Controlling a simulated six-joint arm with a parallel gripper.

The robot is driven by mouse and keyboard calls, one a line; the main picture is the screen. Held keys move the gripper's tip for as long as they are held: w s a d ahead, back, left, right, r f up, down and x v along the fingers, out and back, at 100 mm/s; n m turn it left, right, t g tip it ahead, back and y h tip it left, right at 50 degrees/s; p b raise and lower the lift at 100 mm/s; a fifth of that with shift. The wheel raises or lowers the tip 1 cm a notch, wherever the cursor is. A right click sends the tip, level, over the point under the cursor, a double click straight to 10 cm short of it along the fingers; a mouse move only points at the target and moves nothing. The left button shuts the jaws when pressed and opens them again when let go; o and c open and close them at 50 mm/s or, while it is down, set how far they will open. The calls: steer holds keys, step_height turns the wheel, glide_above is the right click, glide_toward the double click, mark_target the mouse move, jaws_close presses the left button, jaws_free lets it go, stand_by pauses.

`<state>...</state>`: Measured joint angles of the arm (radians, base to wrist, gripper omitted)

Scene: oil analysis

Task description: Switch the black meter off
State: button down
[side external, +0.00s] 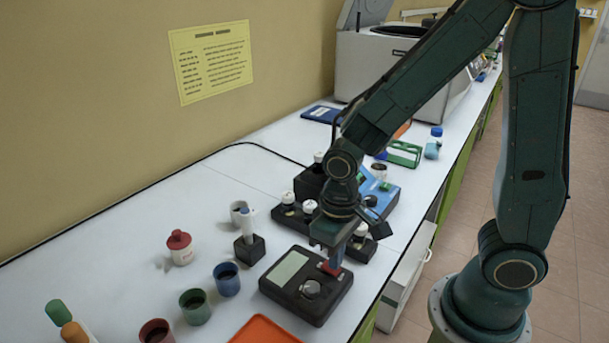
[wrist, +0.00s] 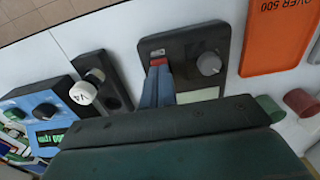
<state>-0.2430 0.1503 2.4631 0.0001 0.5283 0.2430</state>
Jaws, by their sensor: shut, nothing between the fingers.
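The black meter (side external: 333,293) lies flat on the white bench, with a pale display (side external: 287,268), a grey knob (side external: 310,289) and a red switch (side external: 329,268) on its top. In the wrist view the meter (wrist: 185,46) shows the knob (wrist: 208,63) on the right and the red switch (wrist: 158,62) at the left. My gripper (side external: 332,265) is shut and empty, pointing down with its tips at the red switch. In the wrist view the gripper tips (wrist: 158,72) partly cover the switch. I cannot tell whether they touch it or which way it is set.
An orange tray (side external: 265,332) lies close in front of the meter. Blue (side external: 227,279) and green (side external: 195,306) cups stand to its left. A black holder with white-capped vials (side external: 288,208) and a blue device (side external: 380,190) stand behind. The bench edge is close on the right.

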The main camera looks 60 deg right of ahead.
step_height(320, 180, up, 6)
stand_by(0.9)
stand_by(0.3)
steer(key=s+d+r+t, duration=0.5)
steer(key=s+r, duration=0.3)
steer(key=r, duration=0.4)
steer(key=shift+d+t, duration=0.3)
steer(key=shift+d, duration=0.4)
